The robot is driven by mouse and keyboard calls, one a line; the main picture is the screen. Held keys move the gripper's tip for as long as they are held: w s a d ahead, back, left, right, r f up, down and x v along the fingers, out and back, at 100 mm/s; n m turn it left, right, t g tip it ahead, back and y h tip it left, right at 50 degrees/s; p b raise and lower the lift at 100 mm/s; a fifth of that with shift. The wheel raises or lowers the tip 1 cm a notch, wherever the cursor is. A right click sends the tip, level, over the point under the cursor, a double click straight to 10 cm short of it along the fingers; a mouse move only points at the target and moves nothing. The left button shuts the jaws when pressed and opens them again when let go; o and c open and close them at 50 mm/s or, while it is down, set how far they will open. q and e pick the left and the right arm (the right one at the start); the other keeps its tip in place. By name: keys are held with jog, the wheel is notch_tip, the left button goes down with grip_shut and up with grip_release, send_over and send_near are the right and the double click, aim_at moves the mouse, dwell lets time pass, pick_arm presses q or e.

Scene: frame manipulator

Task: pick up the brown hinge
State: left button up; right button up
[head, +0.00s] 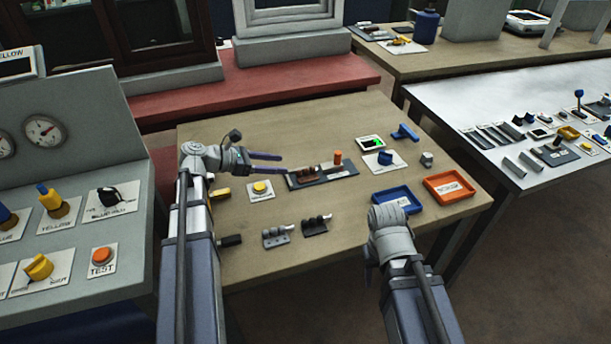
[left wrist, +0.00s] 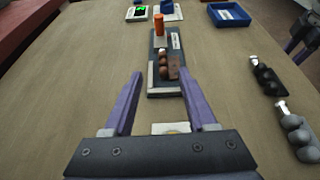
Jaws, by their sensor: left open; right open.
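The brown hinge (head: 309,175) lies on a dark fixture plate (head: 344,171) with an orange peg, in the middle of the table. In the left wrist view the hinge (left wrist: 168,66) shows just beyond my fingertips, slightly right of centre, on the plate (left wrist: 164,92). My left gripper (head: 281,163) is open and empty, its purple fingers pointing toward the hinge from the left. Both fingers of the left gripper (left wrist: 158,74) show in the wrist view, apart from the hinge.
A grey hinge (head: 276,236) and a black hinge (head: 316,225) lie nearer the front edge. A yellow button (head: 261,188) sits left of the plate. A blue tray (head: 396,199) and an orange tray (head: 449,188) stand at right, a blue knob (head: 385,158) behind.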

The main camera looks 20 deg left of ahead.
aim_at(303, 169)
pick_arm(q)
jog(key=shift+b+x, duration=0.5)
jog(key=shift+x, duration=0.85)
jog(key=shift+w+d+f+b, duration=0.1)
jog(key=shift+d+f+b, duration=0.05)
jog(key=shift+f+b, duration=0.2)
jog(key=b+x, duration=0.1)
jog(key=x, duration=0.1)
jog(key=b+x, duration=0.1)
jog(key=x, duration=0.1)
jog(key=shift+d+f, duration=0.25)
jog(key=shift+f, duration=0.1)
grip_shut()
